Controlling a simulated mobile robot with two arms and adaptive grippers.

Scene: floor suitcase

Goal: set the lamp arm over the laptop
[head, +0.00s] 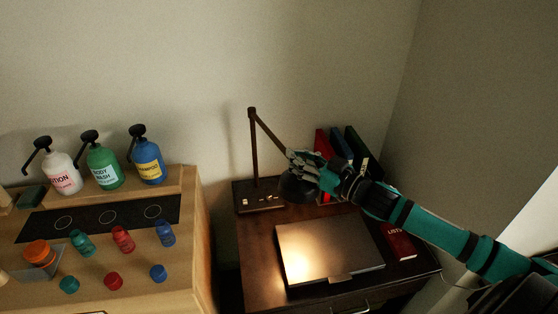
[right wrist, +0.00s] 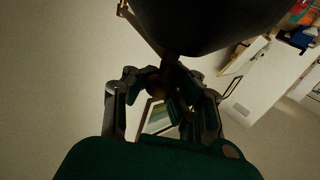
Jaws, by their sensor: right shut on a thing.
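The lamp stands at the back left of the dark desk, with an upright post and an arm (head: 268,130) sloping down to the right. Its dark round head (head: 296,188) hangs behind the laptop's back edge, and light falls on the laptop's left part. The closed laptop (head: 325,247) lies flat on the desk. My right gripper (head: 308,165) is shut on the lamp at the lower end of its arm, just above the head. In the right wrist view the lamp head (right wrist: 205,22) fills the top, with the fingers (right wrist: 165,85) closed just below it. My left gripper is not in view.
Several upright books (head: 340,146) stand at the back of the desk (head: 255,262), behind my right gripper. A red book (head: 399,243) lies right of the laptop. A wooden counter (head: 190,230) with pump bottles and small coloured bottles stands at the left. The wall is close behind.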

